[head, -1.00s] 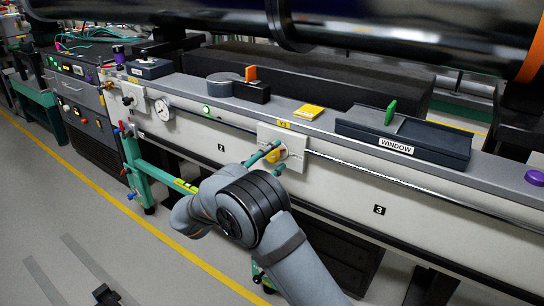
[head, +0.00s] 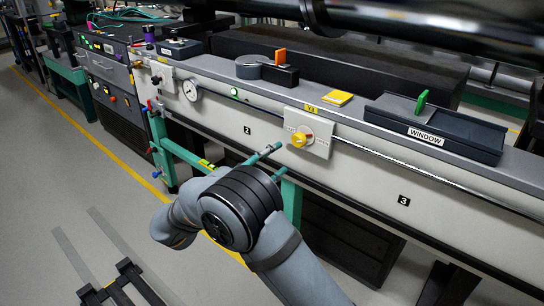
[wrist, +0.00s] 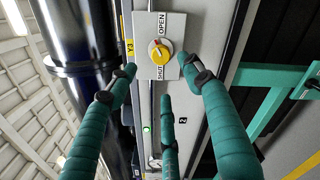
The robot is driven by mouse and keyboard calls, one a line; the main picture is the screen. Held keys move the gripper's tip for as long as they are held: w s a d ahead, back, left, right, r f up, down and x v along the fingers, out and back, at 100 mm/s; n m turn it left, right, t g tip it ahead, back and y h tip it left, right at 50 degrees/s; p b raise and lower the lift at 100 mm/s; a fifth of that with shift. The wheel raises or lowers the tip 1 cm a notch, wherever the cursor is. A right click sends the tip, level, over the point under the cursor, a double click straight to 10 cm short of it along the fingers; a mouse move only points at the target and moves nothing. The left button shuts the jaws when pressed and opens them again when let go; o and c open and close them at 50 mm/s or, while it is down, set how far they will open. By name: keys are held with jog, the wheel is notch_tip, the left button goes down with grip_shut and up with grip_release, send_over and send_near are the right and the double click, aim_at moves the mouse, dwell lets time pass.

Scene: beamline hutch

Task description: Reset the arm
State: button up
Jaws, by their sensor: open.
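My gripper (head: 276,159) has green fingers and is open and empty. It is in front of the beamline's side panel, below and left of a yellow knob (head: 301,138) on a white plate (head: 319,131) labelled Y3. The fingers look apart from the knob. In the wrist view my gripper (wrist: 160,80) shows three spread fingers, with the knob (wrist: 160,53) beyond the tips. The plate there reads OPEN at one end and SHUT at the other. I cannot tell surely where the knob points. My grey arm reaches up from the lower right in the head view.
A WINDOW tray (head: 440,135) with a green tab, a yellow pad (head: 338,98) and a dark block with an orange tab (head: 280,57) are on the ledge. A green frame (head: 181,152) stands left of my gripper. The floor at lower left is mostly open.

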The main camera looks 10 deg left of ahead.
aim_at(297, 141)
jog(key=x, duration=1.2)
jog(key=shift+w, duration=0.1)
